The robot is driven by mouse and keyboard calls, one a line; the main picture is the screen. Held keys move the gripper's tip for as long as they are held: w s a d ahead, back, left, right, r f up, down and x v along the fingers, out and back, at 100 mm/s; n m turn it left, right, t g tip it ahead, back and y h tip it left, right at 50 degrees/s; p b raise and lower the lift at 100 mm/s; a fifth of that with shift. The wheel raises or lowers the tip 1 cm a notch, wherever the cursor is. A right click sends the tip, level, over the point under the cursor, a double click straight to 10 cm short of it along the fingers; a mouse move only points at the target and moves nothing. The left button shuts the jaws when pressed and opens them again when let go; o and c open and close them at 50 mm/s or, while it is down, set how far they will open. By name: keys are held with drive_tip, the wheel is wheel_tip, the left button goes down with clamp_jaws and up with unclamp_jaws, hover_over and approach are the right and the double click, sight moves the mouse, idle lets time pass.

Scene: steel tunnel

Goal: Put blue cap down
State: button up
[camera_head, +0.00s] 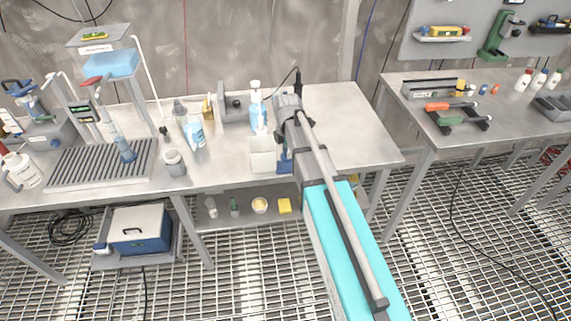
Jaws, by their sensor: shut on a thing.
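My arm reaches from the lower right over the middle table, and my gripper (285,142) points down at its end, mostly hidden by the wrist and forearm. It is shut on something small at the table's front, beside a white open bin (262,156). A blue patch (284,162) shows just right of the bin, partly behind my arm; I cannot tell clearly whether it is the blue cap. The contact between the fingers and the cap is hidden.
A pump bottle (256,112) stands behind the bin, with a spray bottle (190,128) and a grey jar (174,162) to the left. A ribbed drain rack (85,168) lies further left. The table (345,125) is clear right of my wrist.

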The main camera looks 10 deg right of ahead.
sight(286, 166)
drive_tip(key=shift+w+f+b, duration=0.5)
drive_tip(key=shift+w+f, duration=0.15)
drive_tip(key=shift+f, duration=0.15)
drive_tip(key=shift+w+f+b, duration=0.45)
drive_tip(key=shift+f+b, duration=1.55)
drive_tip(key=shift+f, duration=0.2)
drive_tip(key=o, duration=0.8)
drive_tip(key=shift+r, duration=0.1)
drive_tip(key=shift+o, duration=0.2)
drive_tip(key=shift+r, duration=0.2)
